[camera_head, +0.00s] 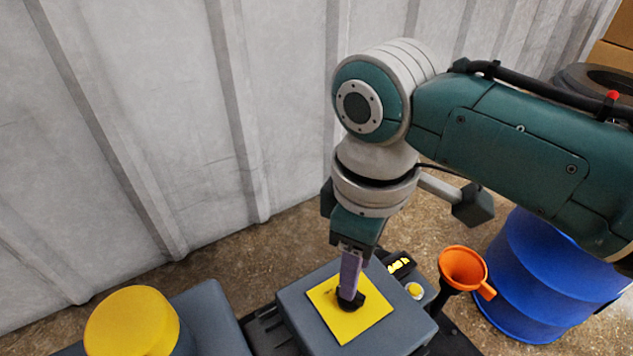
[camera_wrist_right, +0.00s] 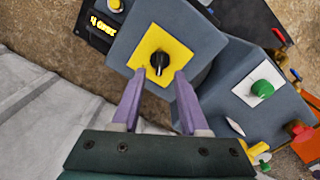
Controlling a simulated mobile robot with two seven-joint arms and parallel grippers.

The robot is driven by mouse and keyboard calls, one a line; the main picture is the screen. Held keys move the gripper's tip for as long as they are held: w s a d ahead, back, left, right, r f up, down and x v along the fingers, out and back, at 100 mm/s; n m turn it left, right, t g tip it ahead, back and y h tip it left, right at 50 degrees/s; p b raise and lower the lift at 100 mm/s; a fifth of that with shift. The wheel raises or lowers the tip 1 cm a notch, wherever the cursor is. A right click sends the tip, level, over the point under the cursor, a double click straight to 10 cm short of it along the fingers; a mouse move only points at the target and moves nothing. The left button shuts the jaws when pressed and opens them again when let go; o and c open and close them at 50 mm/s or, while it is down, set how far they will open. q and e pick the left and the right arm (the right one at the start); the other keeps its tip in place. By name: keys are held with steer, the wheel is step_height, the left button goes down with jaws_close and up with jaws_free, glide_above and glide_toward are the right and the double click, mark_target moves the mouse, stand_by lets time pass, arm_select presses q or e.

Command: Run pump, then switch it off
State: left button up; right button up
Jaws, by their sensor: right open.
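A black rotary knob (camera_head: 350,300) sits on a square yellow plate (camera_head: 367,322) on top of a grey box (camera_head: 292,305). In the right wrist view the knob (camera_wrist_right: 159,61) points roughly along the line towards my gripper. My right gripper (camera_head: 350,288) reaches down over the knob from above. Its two purple fingers stand apart in the right wrist view (camera_wrist_right: 160,82), with the knob just beyond their tips and between their lines. Contact with the knob is not visible. A small black display (camera_head: 400,264) with yellow characters and a yellow button (camera_head: 414,291) stand beside the box. My left gripper is out of view.
An orange funnel (camera_head: 463,268) and a blue drum (camera_head: 540,275) stand to the right. A yellow-topped cylinder (camera_head: 130,322) is at the lower left. A green knob (camera_wrist_right: 262,89) on a white plate sits on a neighbouring grey unit. A corrugated wall (camera_head: 170,110) rises behind.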

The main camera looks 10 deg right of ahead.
step_height(320, 180, down, 5)
steer(key=shift+r+b, duration=0.1)
steer(key=shift+b, duration=1.15)
steer(key=shift+c, duration=0.3)
jaws_close()
